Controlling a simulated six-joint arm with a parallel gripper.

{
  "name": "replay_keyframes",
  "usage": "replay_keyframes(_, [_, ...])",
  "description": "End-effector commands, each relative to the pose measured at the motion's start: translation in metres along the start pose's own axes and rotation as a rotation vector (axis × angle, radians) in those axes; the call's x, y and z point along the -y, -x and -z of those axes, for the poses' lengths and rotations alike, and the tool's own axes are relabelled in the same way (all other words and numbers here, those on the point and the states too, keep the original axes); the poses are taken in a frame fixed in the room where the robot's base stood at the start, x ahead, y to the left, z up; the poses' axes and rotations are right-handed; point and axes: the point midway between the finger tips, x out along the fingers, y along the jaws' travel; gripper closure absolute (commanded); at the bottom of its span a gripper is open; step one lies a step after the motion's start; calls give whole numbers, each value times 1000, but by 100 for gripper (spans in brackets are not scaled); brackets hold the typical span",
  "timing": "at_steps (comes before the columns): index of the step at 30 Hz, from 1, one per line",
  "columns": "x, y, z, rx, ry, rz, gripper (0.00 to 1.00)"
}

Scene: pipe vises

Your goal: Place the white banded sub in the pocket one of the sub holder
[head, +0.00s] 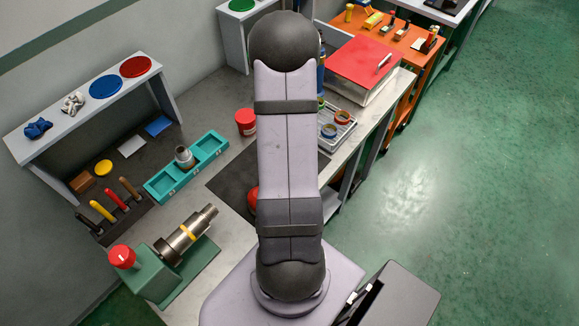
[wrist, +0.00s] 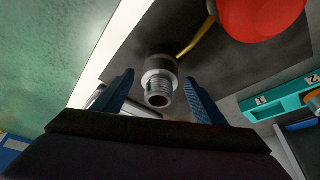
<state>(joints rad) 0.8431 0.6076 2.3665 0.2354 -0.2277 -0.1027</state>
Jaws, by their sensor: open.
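In the wrist view, a dark grey sub (wrist: 160,78) with a pale band and a bare threaded end sits between my gripper's two blue fingers. My gripper (wrist: 161,90) is open around it; I see no clear contact. Part of the teal sub holder (wrist: 278,108) shows at the right, with labels 1 and 2. In the head view, the whole holder (head: 158,188) lies left of my arm, and another grey sub (head: 183,156) stands in its middle pocket. The two end pockets look empty. My arm hides my gripper and the sub between its fingers in the head view.
A red object (wrist: 258,14) with a yellow strip lies close to the sub on the dark mat (head: 232,181). A red can (head: 245,122) stands behind the mat. A green vise (head: 150,276) holds a pipe at front left. A wire tray (head: 340,130) holds ringed parts at right.

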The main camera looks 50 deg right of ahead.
Motion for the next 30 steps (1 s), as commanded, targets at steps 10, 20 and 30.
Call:
replay_keyframes(10, [0,-7,0,0,-1,1,35])
replay_keyframes(20, [0,-7,1,-2,0,1,92])
replay_keyframes(30, [0,-2,4,-4,-1,0,92])
